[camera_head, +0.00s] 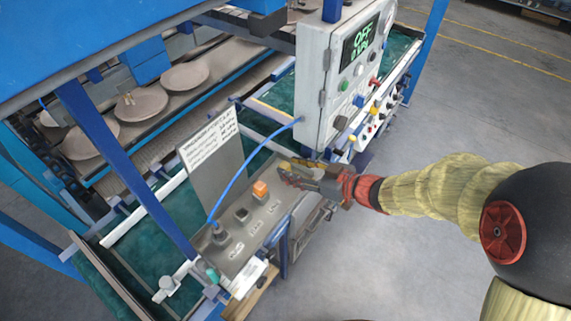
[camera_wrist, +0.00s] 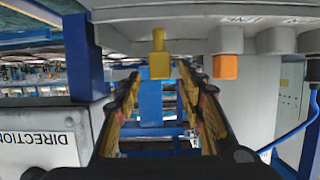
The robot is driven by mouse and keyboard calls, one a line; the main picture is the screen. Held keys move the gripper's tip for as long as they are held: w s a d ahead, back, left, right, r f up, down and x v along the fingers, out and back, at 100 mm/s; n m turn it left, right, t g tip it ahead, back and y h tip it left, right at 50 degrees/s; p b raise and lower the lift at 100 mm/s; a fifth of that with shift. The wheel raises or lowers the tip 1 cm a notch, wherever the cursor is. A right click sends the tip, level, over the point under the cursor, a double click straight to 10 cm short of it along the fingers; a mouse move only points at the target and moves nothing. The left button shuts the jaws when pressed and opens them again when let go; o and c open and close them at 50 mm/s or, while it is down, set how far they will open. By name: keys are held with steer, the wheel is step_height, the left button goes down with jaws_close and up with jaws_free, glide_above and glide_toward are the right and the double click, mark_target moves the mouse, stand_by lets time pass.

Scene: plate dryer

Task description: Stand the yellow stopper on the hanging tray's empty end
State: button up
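The yellow stopper (camera_wrist: 160,57) hangs downward in the inverted wrist view, with a wide block and a narrower stem reaching the grey surface. In the head view a small yellow piece (camera_head: 284,166) shows at the far end of the grey labelled panel (camera_head: 236,246), beside my gripper (camera_head: 292,174). In the wrist view my gripper (camera_wrist: 160,72) is open, one finger on each side of the stopper with gaps between. I cannot tell for certain which part is the hanging tray; the grey panel carries an orange block (camera_head: 260,188), also in the wrist view (camera_wrist: 225,66).
A grey control cabinet (camera_head: 312,85) with a green display stands close behind my gripper. A blue cable (camera_head: 240,178) crosses above the panel. A white sign (camera_head: 210,150) stands behind it. Blue posts and a conveyor with round plates (camera_head: 185,76) lie beyond. Floor at right is clear.

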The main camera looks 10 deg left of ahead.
steer(key=p+v, duration=0.2)
steer(key=v, duration=0.6)
steer(key=shift+s+d, duration=0.2)
steer(key=shift+r, duration=0.1)
steer(key=w+d+r+m+t+h, duration=0.55)
steer(key=w+d+r+h, duration=0.3)
steer(key=d, duration=0.45)
steer(key=s+d+r+m+t+h, duration=0.1)
steer(key=s+d+r+m+h, duration=0.2)
steer(key=d, duration=0.5)
steer(key=s+d+r+m+g+h, duration=0.3)
steer(key=s+d+m, duration=0.15)
steer(key=s, duration=0.65)
steer(key=s+a+f+g+y, duration=0.1)
steer(key=s+a+g, duration=0.2)
steer(key=s, duration=0.8)
steer(key=shift+s+a+f+m, duration=0.2)
steer(key=shift+a+m, duration=0.1)
steer(key=shift+a, duration=0.25)
